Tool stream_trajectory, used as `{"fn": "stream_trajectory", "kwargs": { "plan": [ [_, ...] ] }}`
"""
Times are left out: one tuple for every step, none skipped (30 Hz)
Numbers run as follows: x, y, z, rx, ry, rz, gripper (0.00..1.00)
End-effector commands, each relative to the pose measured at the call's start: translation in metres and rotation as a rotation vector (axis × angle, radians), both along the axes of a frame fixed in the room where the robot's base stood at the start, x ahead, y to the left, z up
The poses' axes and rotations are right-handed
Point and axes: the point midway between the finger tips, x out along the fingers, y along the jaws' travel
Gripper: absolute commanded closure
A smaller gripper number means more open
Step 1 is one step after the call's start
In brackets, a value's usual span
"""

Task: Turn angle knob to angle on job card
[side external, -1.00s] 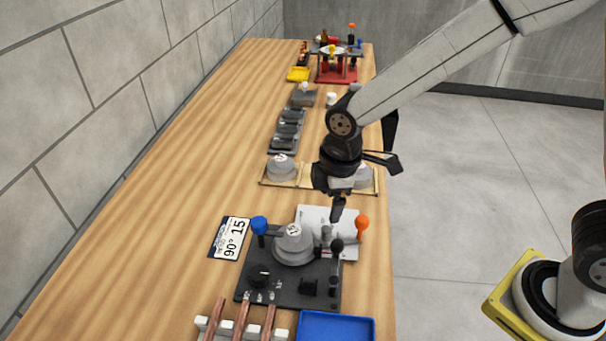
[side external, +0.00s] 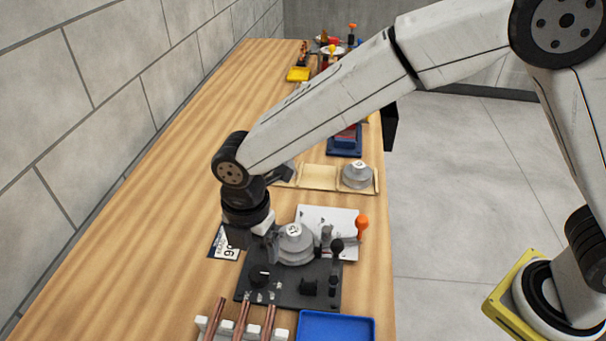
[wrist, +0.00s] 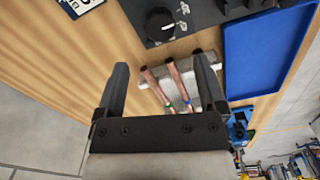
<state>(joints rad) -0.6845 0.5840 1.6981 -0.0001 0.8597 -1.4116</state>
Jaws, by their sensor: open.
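The black angle knob (side external: 260,274) sits on the near left part of the dark bender plate (side external: 318,297). It also shows near the top of the wrist view (wrist: 160,24), with pale marks beside it. The white job card (side external: 228,251) lies left of the bender and is partly covered by my gripper (side external: 244,240). A corner of the card (wrist: 80,6) shows in the wrist view; its angle cannot be read fully now. My gripper is open and empty, apart from the knob. In the wrist view its fingers (wrist: 162,62) stand wide apart.
Copper tubes (side external: 241,320) lie on a white rack at the near edge, beside a blue tray (side external: 336,326). The bender's grey die (side external: 294,245), black-knobbed lever (side external: 336,246) and orange-knobbed lever (side external: 362,228) stand close by. Bare wood lies to the left.

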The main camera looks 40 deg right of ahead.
Motion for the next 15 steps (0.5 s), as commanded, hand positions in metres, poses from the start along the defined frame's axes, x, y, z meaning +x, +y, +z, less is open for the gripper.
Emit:
{"fn": "stream_trajectory", "kwargs": {
  "plan": [
    [0.000,0.000,-0.004,-0.001,0.002,-0.001,0.11],
    [0.000,0.000,-0.006,-0.002,0.001,-0.001,0.11],
    [0.000,-0.001,-0.010,-0.002,0.001,-0.001,0.11],
    [0.000,-0.001,-0.013,-0.002,0.001,-0.002,0.11],
    [0.000,-0.001,-0.016,-0.002,0.002,-0.002,0.11],
    [0.000,-0.001,-0.020,-0.002,0.002,-0.002,0.11],
    [0.000,-0.001,-0.024,-0.002,0.002,-0.002,0.11],
    [0.000,-0.001,-0.028,-0.002,0.002,-0.002,0.11],
    [0.000,-0.001,-0.033,-0.002,0.002,-0.002,0.11],
    [0.000,-0.001,-0.037,-0.002,0.002,-0.002,0.11],
    [0.000,-0.001,-0.041,-0.002,0.002,-0.002,0.11],
    [-0.001,-0.001,-0.046,-0.003,0.002,-0.002,0.11],
    [-0.001,-0.001,-0.049,-0.003,0.002,-0.002,0.11],
    [0.000,-0.001,-0.052,-0.003,0.001,-0.002,0.11],
    [0.000,-0.001,-0.057,-0.003,0.001,-0.003,0.11]
  ]
}}
